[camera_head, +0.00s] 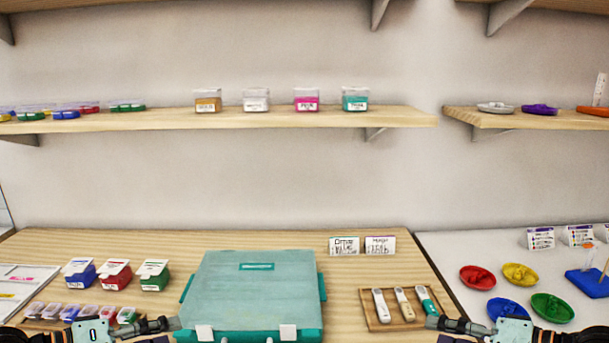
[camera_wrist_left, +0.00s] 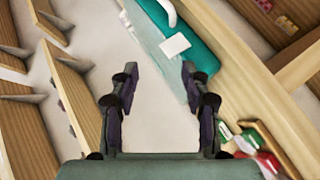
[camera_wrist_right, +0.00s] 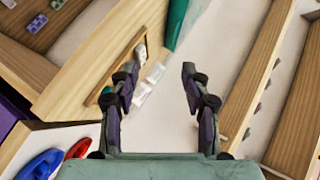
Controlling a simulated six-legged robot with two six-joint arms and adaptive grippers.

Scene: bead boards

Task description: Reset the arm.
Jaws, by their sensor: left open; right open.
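My right gripper (camera_head: 432,322) shows at the bottom right of the head view, just below the wooden tray with several pen-like tools. In the right wrist view it is open (camera_wrist_right: 159,75), with nothing between its fingers. My left gripper (camera_head: 172,323) shows at the bottom left of the head view, close to the left side of the teal case. In the left wrist view it is open (camera_wrist_left: 160,75) and empty. Both arms come in low from the sides, and most of each arm is out of the head view.
A closed teal case (camera_head: 250,285) stands mid-table. Blue, red and green boxes (camera_head: 115,275) stand left of it, the tool tray (camera_head: 364,310) right. Coloured dishes (camera_head: 478,278) are on the white table. Small jars (camera_head: 307,100) stand on the wall shelf (camera_head: 230,120).

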